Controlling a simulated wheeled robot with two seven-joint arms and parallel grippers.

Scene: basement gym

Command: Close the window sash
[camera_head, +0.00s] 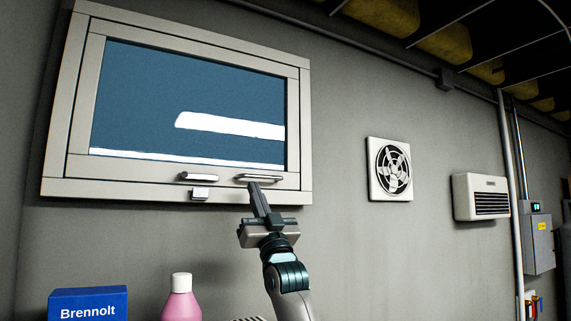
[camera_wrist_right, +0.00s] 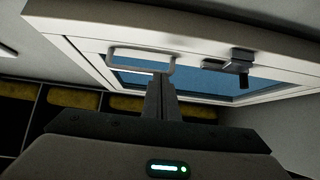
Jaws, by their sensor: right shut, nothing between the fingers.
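The window sash (camera_head: 80,116) is a pale frame around blue glass, high on the wall. It looks close to flush in its outer frame (camera_head: 62,110); I cannot tell whether a small gap is left. A bar handle (camera_head: 257,178) is on its bottom rail, with a latch lever (camera_head: 199,177) to the left. My right gripper (camera_head: 256,188) is shut and empty, its fingertips at the bottom rail by the handle. In the right wrist view the fingers (camera_wrist_right: 160,90) overlap one end of the handle (camera_wrist_right: 138,53); contact is unclear. The latch (camera_wrist_right: 240,64) also shows there. My left gripper is out of view.
Below the window stand a blue box (camera_head: 88,304) and a pink bottle (camera_head: 181,301) with a white cap. A square fan vent (camera_head: 374,184), a wall heater (camera_head: 466,197) and pipes (camera_head: 509,160) are to the right. The wall between window and vent is clear.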

